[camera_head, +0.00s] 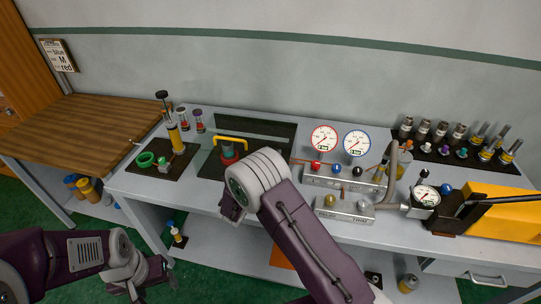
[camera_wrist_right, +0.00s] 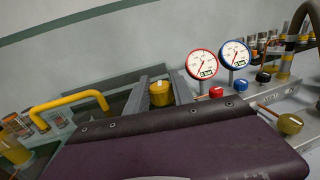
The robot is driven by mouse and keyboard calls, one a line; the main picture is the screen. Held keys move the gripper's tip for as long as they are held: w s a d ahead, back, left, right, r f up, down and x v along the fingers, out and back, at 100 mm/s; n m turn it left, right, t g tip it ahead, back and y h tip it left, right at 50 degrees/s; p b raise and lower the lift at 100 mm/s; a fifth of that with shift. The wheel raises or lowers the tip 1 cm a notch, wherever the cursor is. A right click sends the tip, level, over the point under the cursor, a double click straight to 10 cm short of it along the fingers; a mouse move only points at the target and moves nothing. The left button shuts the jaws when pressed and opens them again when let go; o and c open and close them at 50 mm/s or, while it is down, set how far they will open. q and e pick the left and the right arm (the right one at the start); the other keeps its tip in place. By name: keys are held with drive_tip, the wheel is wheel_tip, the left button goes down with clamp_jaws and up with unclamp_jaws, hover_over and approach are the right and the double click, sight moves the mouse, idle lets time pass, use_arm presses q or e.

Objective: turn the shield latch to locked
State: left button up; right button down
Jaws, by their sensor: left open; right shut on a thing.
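The clear shield with a yellow handle (camera_head: 231,140) stands at the back middle of the bench; the handle also shows in the right wrist view (camera_wrist_right: 68,102). My right gripper (camera_wrist_right: 160,94) has its two grey fingers on either side of a yellow round knob (camera_wrist_right: 160,92), which looks like the shield latch, and is shut on it. In the head view my own right arm hides this gripper and the knob. Whether the latch points to locked cannot be told. My left gripper (camera_head: 150,279) is open and empty, low at the left, in front of the bench.
A manifold with red (camera_head: 316,165) and black (camera_head: 356,171) knobs stands right of the shield, under two round gauges (camera_head: 324,139). A hand pump (camera_head: 177,140) stands left. Several fittings (camera_head: 441,131) line the back right, above a yellow unit (camera_head: 500,213).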

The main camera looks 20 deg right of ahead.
drive_tip(key=shift+d+n+t+y+b, duration=0.1)
drive_tip(key=shift+n+t+y+b, duration=0.4)
drive_tip(key=shift+n+t+y, duration=0.5)
drive_tip(key=shift+y, duration=0.5)
drive_tip(key=c, duration=1.1)
unclamp_jaws()
drive_tip(key=shift+s+a, duration=0.1)
drive_tip(key=shift+a, duration=0.1)
drive_tip(key=b+v, duration=0.2)
drive_tip(key=v, duration=0.7)
